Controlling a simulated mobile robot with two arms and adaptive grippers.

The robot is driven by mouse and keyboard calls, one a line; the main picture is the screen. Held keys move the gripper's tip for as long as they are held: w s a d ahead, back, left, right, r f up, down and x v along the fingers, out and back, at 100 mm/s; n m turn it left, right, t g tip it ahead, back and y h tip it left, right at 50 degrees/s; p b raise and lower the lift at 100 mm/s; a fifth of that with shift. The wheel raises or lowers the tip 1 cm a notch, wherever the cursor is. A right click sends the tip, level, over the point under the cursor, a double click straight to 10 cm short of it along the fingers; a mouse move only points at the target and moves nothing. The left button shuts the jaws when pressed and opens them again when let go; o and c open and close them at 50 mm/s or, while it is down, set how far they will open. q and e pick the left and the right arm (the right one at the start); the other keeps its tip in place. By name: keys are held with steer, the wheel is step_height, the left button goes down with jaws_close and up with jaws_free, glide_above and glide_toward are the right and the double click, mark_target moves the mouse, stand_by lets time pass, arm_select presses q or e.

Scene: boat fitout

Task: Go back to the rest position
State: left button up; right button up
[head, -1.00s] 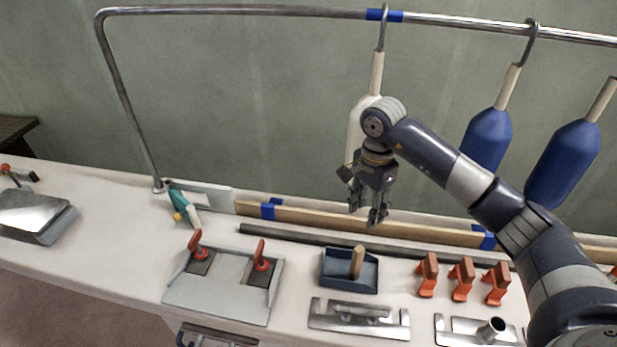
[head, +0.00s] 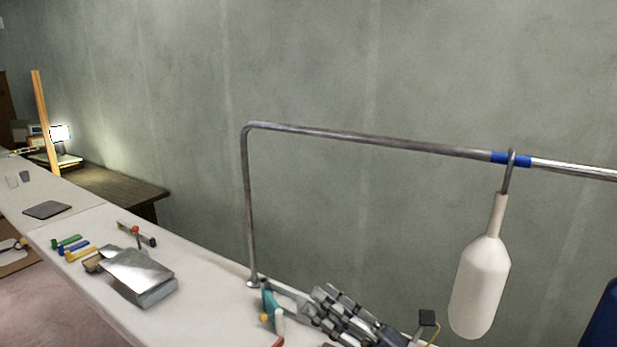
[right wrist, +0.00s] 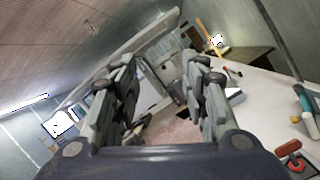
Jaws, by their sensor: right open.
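My right gripper (head: 325,310) is at the bottom of the head view, above the white bench (head: 205,285), with its fingers toward the left. In the right wrist view its two fingers (right wrist: 165,85) stand apart with nothing between them. A teal-handled tool (head: 270,305) is just left of the gripper in the head view; I cannot tell the gap between them. A white fender (head: 480,285) hangs by a hook from the metal rail (head: 370,142), to the right of the gripper. My left gripper is not in view.
A metal plate on a block (head: 140,275) and several coloured clamps (head: 72,248) lie on the bench at left. A wooden table (head: 110,188) stands by the wall. Bench room is free between the plate and the rail's foot.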

steer(key=w+d+f+m+t+h, duration=0.1)
steer(key=d+f+m+t+h, duration=0.25)
steer(key=d+m+h, duration=0.55)
steer(key=w+d+f+m+t+h, duration=0.15)
steer(key=d+m+t+h, duration=0.3)
steer(key=m, duration=0.85)
steer(key=s+d+f+m+g+h, duration=0.3)
steer(key=f+m, duration=0.2)
steer(key=f, duration=0.1)
steer(key=s+d+f+m+g+h, duration=0.3)
steer(key=s+f+m, duration=0.15)
steer(key=f, duration=0.25)
steer(key=s+a+f+m+g+y, duration=0.1)
steer(key=s+f+m+g, duration=0.2)
steer(key=s+f+g, duration=0.5)
steer(key=s+a+f+m+g+y, duration=0.15)
steer(key=s+f+m, duration=0.3)
steer(key=s, duration=0.75)
step_height(320, 180, down, 28)
steer(key=s+r+n+g+b, duration=0.1)
steer(key=s+g, duration=0.1)
steer(key=g, duration=0.1)
steer(key=s+d+f+b, duration=0.1)
steer(key=s+d+f, duration=0.2)
steer(key=s+f, duration=1.4)
steer(key=shift+f+g+h, duration=0.3)
steer(key=shift+f+g, duration=0.05)
steer(key=shift+f, duration=0.2)
steer(key=shift+d, duration=0.1)
